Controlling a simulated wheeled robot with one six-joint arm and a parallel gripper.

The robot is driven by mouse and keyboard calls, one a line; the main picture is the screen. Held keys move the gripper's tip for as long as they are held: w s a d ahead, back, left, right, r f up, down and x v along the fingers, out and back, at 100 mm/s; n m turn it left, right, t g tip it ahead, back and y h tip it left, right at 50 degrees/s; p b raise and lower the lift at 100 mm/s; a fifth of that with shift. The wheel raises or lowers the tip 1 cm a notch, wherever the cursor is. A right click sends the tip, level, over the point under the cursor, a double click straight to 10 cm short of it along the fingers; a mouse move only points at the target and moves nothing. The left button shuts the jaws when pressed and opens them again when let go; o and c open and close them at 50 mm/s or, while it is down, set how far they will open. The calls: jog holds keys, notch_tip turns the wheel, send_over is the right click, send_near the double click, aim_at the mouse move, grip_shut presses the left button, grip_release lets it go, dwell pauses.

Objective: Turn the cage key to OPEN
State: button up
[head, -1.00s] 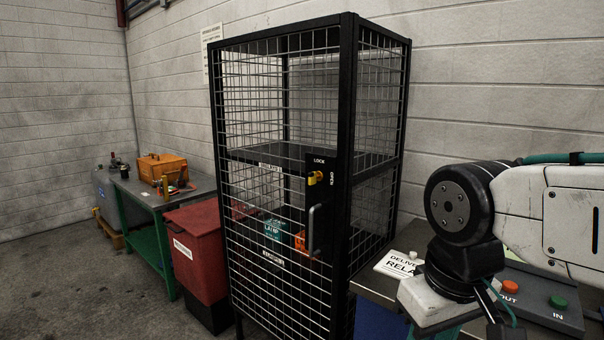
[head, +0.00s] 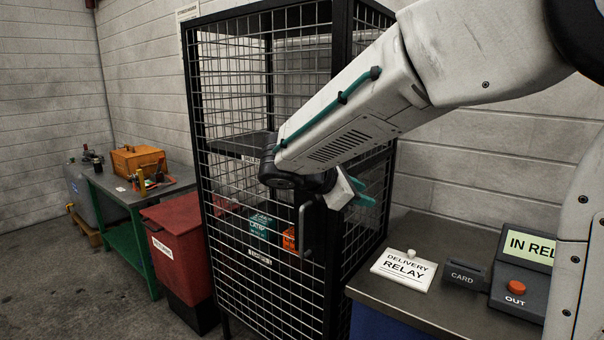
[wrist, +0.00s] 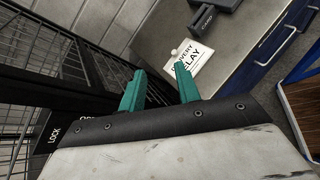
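The black wire-mesh cage (head: 262,190) stands in the middle of the head view with its door shut and a vertical handle (head: 305,228) on it. The key and its lock plate are hidden behind my arm in the head view. My gripper (head: 362,192) is at the cage's front right, beside the lock area. Its two green fingers (wrist: 158,88) are apart with nothing between them.
A steel bench at right holds a DELIVERY RELAY sign (head: 404,270), a CARD reader (head: 463,275) and a box with an orange OUT button (head: 516,287). A red bin (head: 178,245) stands left of the cage. A green workbench (head: 125,235) with an orange toolbox (head: 137,160) is farther left.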

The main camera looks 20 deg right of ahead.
jog(key=w+a+f+n+t+h, duration=0.25)
jog(key=w+a+n+t, duration=0.6)
jog(key=w+a, duration=0.6)
jog(key=shift+n+g, duration=0.55)
jog(key=shift+n, duration=0.1)
jog(key=x, duration=0.6)
jog(key=r+x, duration=0.1)
jog(key=x, duration=0.3)
jog(key=shift+w+a, duration=0.1)
jog(key=shift+w, duration=0.05)
grip_shut()
